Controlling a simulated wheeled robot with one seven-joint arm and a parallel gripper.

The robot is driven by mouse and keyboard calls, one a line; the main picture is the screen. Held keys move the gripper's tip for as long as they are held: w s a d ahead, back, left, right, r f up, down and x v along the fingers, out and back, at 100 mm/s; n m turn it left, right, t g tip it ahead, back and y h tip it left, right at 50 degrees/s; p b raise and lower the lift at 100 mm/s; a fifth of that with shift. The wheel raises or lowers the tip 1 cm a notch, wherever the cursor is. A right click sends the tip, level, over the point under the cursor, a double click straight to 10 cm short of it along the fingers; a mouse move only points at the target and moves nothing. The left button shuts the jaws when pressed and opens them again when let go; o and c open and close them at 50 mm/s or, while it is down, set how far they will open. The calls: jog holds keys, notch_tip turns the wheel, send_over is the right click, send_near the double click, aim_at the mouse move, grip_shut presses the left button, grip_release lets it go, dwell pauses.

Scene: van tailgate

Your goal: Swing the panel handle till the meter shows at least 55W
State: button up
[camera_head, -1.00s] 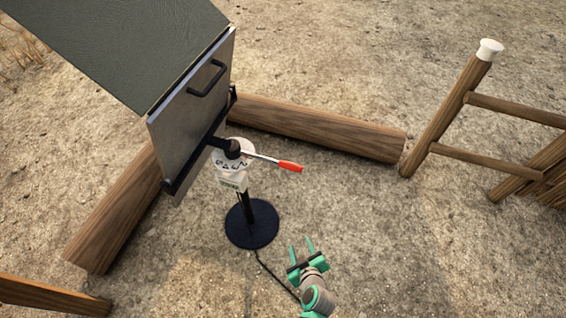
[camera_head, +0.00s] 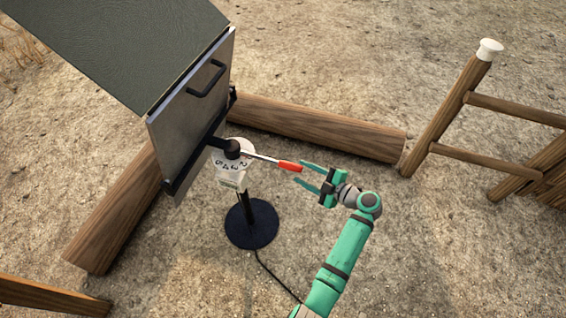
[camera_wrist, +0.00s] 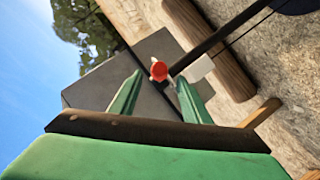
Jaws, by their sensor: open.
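The panel (camera_head: 190,115) stands tilted on a post with a round dark base (camera_head: 251,223). Its handle is a thin metal rod with a red grip (camera_head: 290,167), pointing right from a black hub (camera_head: 232,149). A white dial with dark marks (camera_head: 230,165) sits behind the hub, with a small meter box (camera_head: 230,181) below it; its reading is too small to make out. My gripper (camera_head: 304,173) is open, its green fingertips by the red grip's end. In the wrist view the red grip (camera_wrist: 159,71) shows end-on between the open fingers, apart from them.
Wooden logs (camera_head: 315,128) lie behind and to the left of the post. A wooden rail frame (camera_head: 440,115) stands at the right. A dark cable (camera_head: 275,275) runs over the ground from the base. The sandy ground at the front right is clear.

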aim_at(283, 163)
jog(key=x, duration=1)
jog(key=shift+w+a, duration=0.15)
grip_shut()
jog(key=shift+f, duration=0.1)
